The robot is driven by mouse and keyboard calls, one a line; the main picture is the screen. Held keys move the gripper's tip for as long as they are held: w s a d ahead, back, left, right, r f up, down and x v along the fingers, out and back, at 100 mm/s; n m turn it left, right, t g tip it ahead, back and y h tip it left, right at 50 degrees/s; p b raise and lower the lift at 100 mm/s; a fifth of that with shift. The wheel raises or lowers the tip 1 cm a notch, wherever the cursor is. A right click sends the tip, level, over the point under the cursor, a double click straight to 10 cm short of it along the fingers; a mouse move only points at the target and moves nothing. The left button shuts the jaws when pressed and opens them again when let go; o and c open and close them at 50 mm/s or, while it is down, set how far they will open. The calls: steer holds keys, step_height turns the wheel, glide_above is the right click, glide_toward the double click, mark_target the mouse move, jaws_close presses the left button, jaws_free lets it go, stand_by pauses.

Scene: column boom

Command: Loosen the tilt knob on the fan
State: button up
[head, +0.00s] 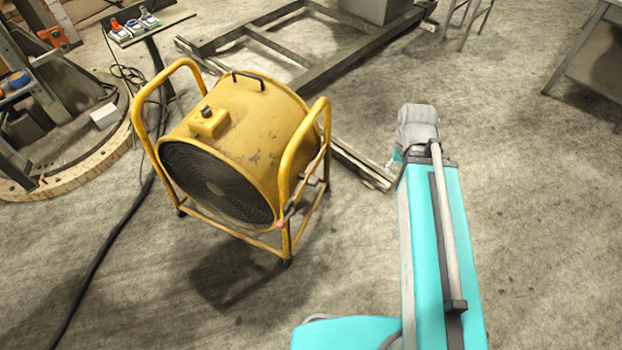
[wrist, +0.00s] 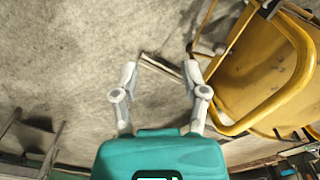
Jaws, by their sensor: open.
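A yellow drum fan (head: 240,130) stands in a yellow tube frame on the floor, left of my arm in the head view. Its dark grille faces front left. A small dark knob (head: 206,112) sits on the box on top of the drum. Some small fittings (head: 313,181) show at the drum's right side by the frame; I cannot tell which is the tilt knob. In the wrist view the fan (wrist: 265,75) fills the right side.
A metal floor frame (head: 300,40) lies behind the fan, with a beam end near my wrist. A black cable (head: 105,240) runs along the floor at left. A small stand (head: 140,28) and a round wooden base are at upper left.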

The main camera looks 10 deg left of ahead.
steer(key=shift+w+a, duration=0.2)
steer(key=shift+a, duration=0.1)
steer(key=o, duration=0.3)
steer(key=shift+s, duration=0.1)
steer(key=shift+o, duration=1.1)
steer(key=shift+f, duration=0.25)
steer(key=shift+o, duration=0.4)
steer(key=shift+a+f+b, duration=0.1)
steer(key=shift+f+b, duration=0.15)
steer(key=shift+b, duration=0.25)
steer(key=w+a+f+m+t+y+b, duration=0.1)
steer(key=w+a+f+m+y+b, duration=0.2)
steer(key=w+f+m+b, duration=0.4)
steer(key=w+a+f+m+y+b, duration=0.4)
steer(key=w+f+m+y+b, duration=0.2)
steer(key=f+b, duration=1.4)
steer(key=w+a+f+m+t+y+b, duration=0.1)
steer(key=w+a+f+m+y+b, duration=0.3)
steer(key=b, duration=2.1)
steer(key=shift+w+a+f+m+t, duration=0.3)
steer(key=shift+w+f+m, duration=2.65)
steer(key=shift+f, duration=1.7)
